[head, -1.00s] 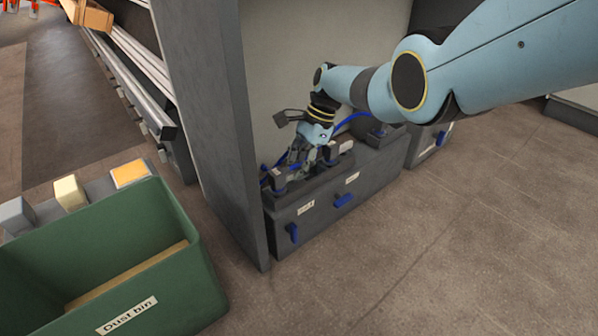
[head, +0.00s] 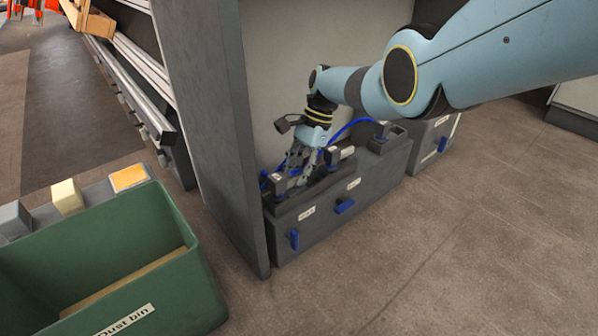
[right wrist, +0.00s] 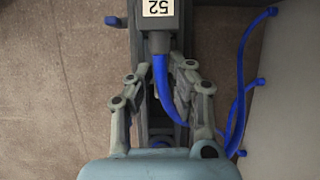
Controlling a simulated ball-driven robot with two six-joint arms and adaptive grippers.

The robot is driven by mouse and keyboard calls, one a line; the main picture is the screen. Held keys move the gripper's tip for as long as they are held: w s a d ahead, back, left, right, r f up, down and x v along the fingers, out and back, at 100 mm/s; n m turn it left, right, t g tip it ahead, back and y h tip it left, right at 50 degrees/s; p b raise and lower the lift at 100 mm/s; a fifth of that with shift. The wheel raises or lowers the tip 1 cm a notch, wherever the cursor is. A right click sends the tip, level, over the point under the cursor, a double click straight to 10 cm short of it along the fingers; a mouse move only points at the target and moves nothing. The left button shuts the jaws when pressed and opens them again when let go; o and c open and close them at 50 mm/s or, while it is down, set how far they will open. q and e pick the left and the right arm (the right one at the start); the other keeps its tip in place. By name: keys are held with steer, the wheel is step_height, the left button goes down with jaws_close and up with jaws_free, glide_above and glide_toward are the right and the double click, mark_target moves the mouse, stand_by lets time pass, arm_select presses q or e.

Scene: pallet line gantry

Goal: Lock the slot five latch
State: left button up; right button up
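My right gripper (head: 298,176) reaches down over the left part of the dark slot box (head: 325,225). In the right wrist view its fingers (right wrist: 160,85) stand apart, one on each side of a blue cable (right wrist: 161,85). The cable runs into a dark connector (right wrist: 158,20) with a white label, seen upside down. Blue latch handles sit on the box front: one upright at the left (head: 294,239), one lying sideways farther right (head: 344,206). White labels (head: 306,213) sit above them, too small to read surely. My left gripper is out of view.
A tall grey post (head: 215,130) stands close to the left of the box. A green dust bin (head: 150,240) is at the lower left. Another dark box (head: 432,145) with a blue handle stands to the right. The floor in front is clear.

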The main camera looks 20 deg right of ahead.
steer(key=shift+d+r, duration=0.1)
steer(key=v, duration=1.1)
steer(key=shift+r, duration=0.3)
steer(key=shift+d, duration=0.1)
